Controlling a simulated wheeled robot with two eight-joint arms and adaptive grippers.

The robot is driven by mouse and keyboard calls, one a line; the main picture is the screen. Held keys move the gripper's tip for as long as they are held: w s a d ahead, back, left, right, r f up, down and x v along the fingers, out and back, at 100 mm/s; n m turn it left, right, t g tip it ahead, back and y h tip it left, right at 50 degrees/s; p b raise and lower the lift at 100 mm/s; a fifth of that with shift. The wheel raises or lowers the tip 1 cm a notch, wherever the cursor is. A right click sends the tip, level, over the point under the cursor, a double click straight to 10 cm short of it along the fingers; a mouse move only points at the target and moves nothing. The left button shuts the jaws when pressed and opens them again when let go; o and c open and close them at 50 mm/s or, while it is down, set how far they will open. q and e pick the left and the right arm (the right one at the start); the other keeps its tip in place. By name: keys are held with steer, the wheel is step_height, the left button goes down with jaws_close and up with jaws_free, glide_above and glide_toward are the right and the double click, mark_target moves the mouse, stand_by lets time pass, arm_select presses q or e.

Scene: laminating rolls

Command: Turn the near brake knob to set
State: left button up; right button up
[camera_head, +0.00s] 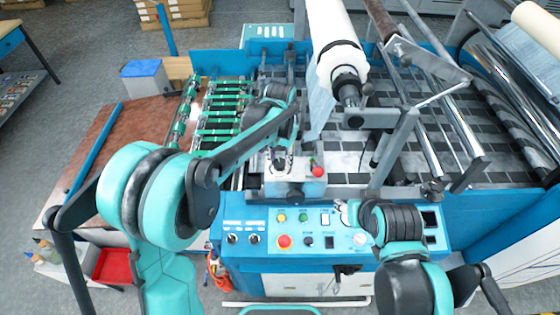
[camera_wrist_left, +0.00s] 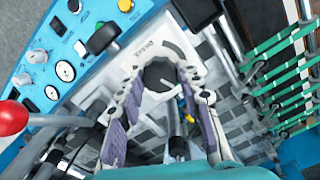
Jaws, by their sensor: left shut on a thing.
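The near brake knob (camera_wrist_left: 158,76) is a dark round knob on a white housing with small printed lettering, seen in the left wrist view. My left gripper (camera_wrist_left: 163,70) has its two pale, purple-padded fingers on either side of the knob, shut on it. In the head view my left gripper (camera_head: 281,158) points down at the white housing (camera_head: 290,187), and the knob is hidden there by the gripper. My right gripper (camera_head: 347,212) is partly hidden by its own arm over the control panel; its fingers are too small to tell.
A red ball knob (camera_head: 318,171) stands close to the right of my left gripper. The blue control panel (camera_head: 262,239) with buttons and a red stop button (camera_head: 284,241) lies in front. A large white film roll (camera_head: 332,40) rises behind. Green-banded rollers (camera_head: 215,120) lie left.

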mark_target(280, 162)
arm_select(q)
steer(key=shift+m, duration=1.3)
steer(key=o, duration=1.2)
steer(key=shift+c, duration=0.2)
steer(key=shift+r, duration=0.1)
step_height(280, 162, up, 12)
